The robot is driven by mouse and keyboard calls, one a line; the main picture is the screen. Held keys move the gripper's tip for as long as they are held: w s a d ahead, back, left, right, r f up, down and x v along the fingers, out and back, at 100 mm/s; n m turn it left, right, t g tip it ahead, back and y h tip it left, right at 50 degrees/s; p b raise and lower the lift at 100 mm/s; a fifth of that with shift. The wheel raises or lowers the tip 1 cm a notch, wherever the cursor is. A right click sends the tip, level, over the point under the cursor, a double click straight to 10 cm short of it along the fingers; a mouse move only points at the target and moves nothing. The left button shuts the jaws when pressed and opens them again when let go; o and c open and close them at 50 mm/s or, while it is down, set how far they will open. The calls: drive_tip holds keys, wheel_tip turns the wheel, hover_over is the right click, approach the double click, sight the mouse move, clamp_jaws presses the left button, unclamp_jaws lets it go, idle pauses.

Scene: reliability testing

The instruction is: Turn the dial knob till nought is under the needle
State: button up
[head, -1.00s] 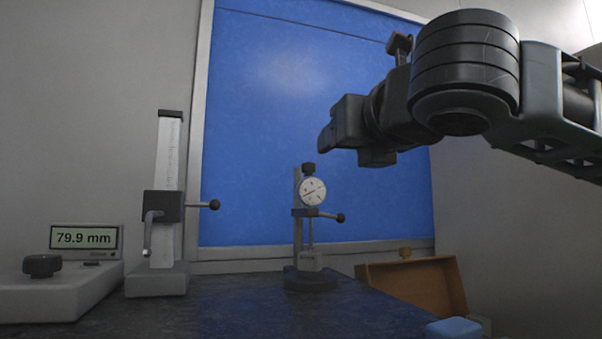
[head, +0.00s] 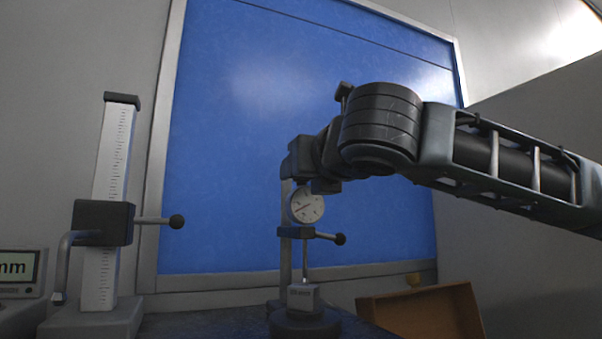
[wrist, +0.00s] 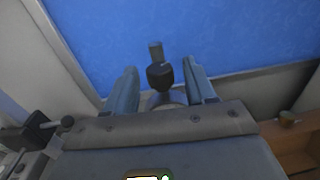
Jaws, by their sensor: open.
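The dial gauge (head: 305,206) stands upright on its stand, with a white round face and a thin dark needle; its numerals are too small to read. In the wrist view its black knob (wrist: 160,77) shows between the two fingers of my gripper (wrist: 160,69). The fingers are open, one on each side of the knob, with a visible gap on both sides. In the head view my gripper (head: 308,168) is at the top of the dial and hides the knob. Whether the fingertips are level with the knob is unclear.
A tall height gauge (head: 103,222) with a ball-ended lever stands left of the dial stand. A readout box (head: 20,272) is cut off at the left edge. An orange-brown bin (head: 425,312) lies at right. A blue board (head: 230,130) rises behind.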

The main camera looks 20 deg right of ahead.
drive_tip(key=shift+w, duration=1.05)
drive_tip(key=shift+d, duration=0.1)
drive_tip(key=c, duration=0.9)
